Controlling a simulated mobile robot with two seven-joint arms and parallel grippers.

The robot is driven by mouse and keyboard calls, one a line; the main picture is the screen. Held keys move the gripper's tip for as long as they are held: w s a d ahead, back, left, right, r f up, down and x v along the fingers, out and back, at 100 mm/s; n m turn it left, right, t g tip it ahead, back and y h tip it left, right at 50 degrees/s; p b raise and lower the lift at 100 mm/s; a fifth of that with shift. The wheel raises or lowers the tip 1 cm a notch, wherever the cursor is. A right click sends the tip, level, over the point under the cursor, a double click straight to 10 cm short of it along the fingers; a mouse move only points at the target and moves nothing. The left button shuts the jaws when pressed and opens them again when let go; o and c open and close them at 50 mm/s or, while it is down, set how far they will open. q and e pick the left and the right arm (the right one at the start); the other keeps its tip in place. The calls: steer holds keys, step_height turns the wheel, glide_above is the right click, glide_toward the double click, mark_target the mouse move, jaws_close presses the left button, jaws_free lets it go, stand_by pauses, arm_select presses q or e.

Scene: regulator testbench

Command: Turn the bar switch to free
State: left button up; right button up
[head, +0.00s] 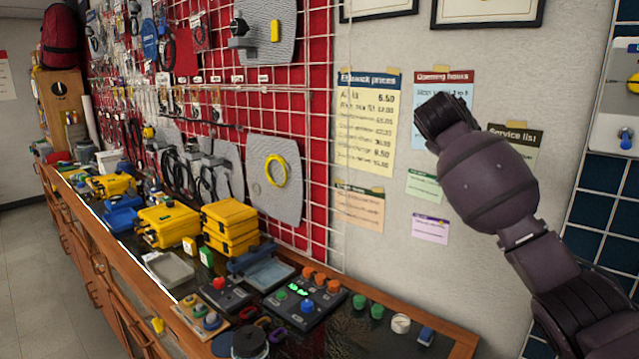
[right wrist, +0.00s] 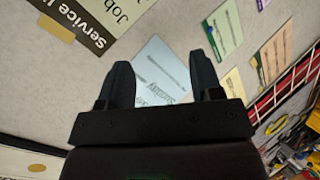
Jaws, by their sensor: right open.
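I cannot tell for sure which control is the bar switch, and no "free" label is readable. A white panel (head: 612,100) with a blue knob (head: 626,138) and a yellow part hangs at the right edge of the head view, cut off by the frame. Two dark control boxes with coloured buttons, a black one (head: 307,306) and a smaller one (head: 218,293), sit on the bench. My right gripper (right wrist: 163,72) is open and empty in the right wrist view, its fingers apart before the wall notices. Its fingers are not clear in the head view. My left gripper is out of view.
The wooden bench (head: 455,345) is crowded with yellow cases (head: 168,226), trays and loose knobs. A red pegboard with a white wire grid (head: 318,120) holds hanging goods. Paper notices (head: 368,120) cover the grey wall behind my right arm. Floor at left is clear.

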steer(key=s+a+f+g+y, duration=0.1)
steer(key=s+f+y, duration=0.1)
steer(key=s+f, duration=0.75)
steer(key=s+f+g+y, duration=0.1)
steer(key=s+f, duration=0.3)
steer(key=f, duration=1)
steer(key=s+a+f+g+y, duration=0.15)
steer(key=s+f, duration=0.45)
steer(key=f, duration=0.6)
steer(key=s+f+m+g+y, duration=0.1)
steer(key=s+f, duration=0.2)
steer(key=s, duration=0.8)
steer(key=s+f+m+y, duration=0.1)
steer(key=s+f+m, duration=0.1)
steer(key=s, duration=0.8)
steer(key=s+f+m+g+y, duration=0.1)
steer(key=s+f, duration=0.2)
steer(key=s, duration=0.8)
steer(key=w+f+t+b, duration=0.1)
steer(key=w+f+t, duration=0.6)
steer(key=f, duration=0.4)
steer(key=shift+d+f+n+t, duration=0.2)
steer(key=shift+n+t, duration=0.1)
steer(key=shift+t, duration=0.15)
steer(key=shift+d+y, duration=0.1)
steer(key=shift+y, duration=0.15)
